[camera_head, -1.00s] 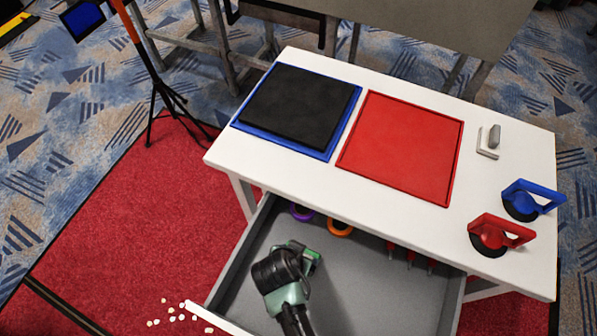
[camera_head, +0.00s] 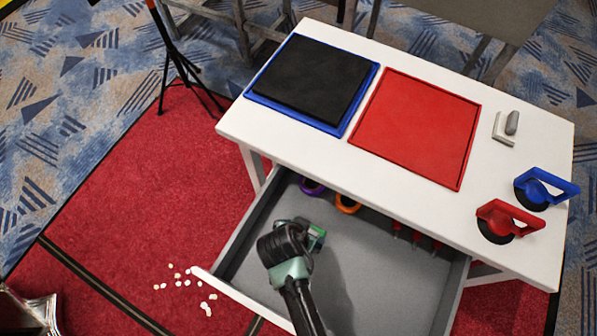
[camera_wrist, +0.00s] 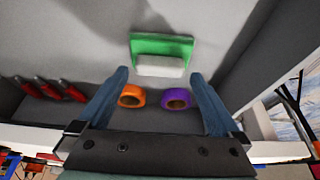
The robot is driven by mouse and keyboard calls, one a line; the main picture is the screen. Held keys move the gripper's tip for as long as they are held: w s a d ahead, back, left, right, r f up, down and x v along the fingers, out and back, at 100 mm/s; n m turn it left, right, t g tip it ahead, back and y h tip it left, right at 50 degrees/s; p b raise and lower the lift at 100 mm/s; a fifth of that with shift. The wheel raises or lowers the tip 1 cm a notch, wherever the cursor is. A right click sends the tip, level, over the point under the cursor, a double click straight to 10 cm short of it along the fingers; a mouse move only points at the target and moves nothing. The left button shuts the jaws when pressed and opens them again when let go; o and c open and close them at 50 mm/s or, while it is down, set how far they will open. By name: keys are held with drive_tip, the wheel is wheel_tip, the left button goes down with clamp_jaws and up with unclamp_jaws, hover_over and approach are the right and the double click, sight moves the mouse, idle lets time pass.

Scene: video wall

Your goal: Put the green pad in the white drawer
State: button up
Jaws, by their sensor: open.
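The green pad (camera_wrist: 161,50) with a white block on it (camera_wrist: 159,65) is inside the open white drawer, whose grey floor (camera_head: 385,280) shows around it. In the head view, only a bit of the green pad (camera_head: 316,237) shows beside my gripper (camera_head: 304,246). In the wrist view, my gripper (camera_wrist: 159,76) is open, its two blue-grey fingers spread wide. The pad lies just beyond the fingertips, with no finger closed on it. The drawer's white front (camera_head: 240,296) is pulled well out from the white table (camera_head: 330,165).
An orange ring (camera_head: 347,204) and a purple ring (camera_head: 311,187) lie at the drawer's back, with red-handled tools (camera_head: 416,236) to their right.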

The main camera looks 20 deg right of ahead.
drive_tip(key=p+v, duration=0.2)
drive_tip(key=v, duration=0.8)
drive_tip(key=w+a+r+n+t+y, duration=0.15)
drive_tip(key=w+r+t, duration=0.25)
drive_tip(key=w+r, duration=0.5)
drive_tip(key=w+a+r+n+t, duration=0.2)
drive_tip(key=w+r+t, duration=0.25)
drive_tip(key=r, duration=0.75)
drive_tip(key=w+a+r+n+t+y, duration=0.1)
drive_tip(key=w+a+r+t, duration=0.15)
drive_tip(key=w+r, duration=0.65)
drive_tip(key=s+r+n+t, duration=0.2)
drive_tip(key=r+t, duration=0.2)
drive_tip(key=r, duration=0.9)
drive_tip(key=s+r+n+t, duration=0.1)
drive_tip(key=s+r+t, duration=0.25)
drive_tip(key=r, duration=0.95)
drive_tip(key=s+r+n+t, duration=0.1)
drive_tip(key=s+r+t, duration=0.2)
drive_tip(key=r, duration=0.4)
drive_tip(key=s+a+r+n+t+y, duration=0.1)
drive_tip(key=s+r+n+t, duration=0.1)
drive_tip(key=s+r, duration=0.3)
drive_tip(key=shift+s+r+t, duration=0.15)
drive_tip(key=shift+r+t, duration=0.4)
drive_tip(key=shift+r, duration=0.4)
drive_tip(key=shift+a+r, duration=0.1)
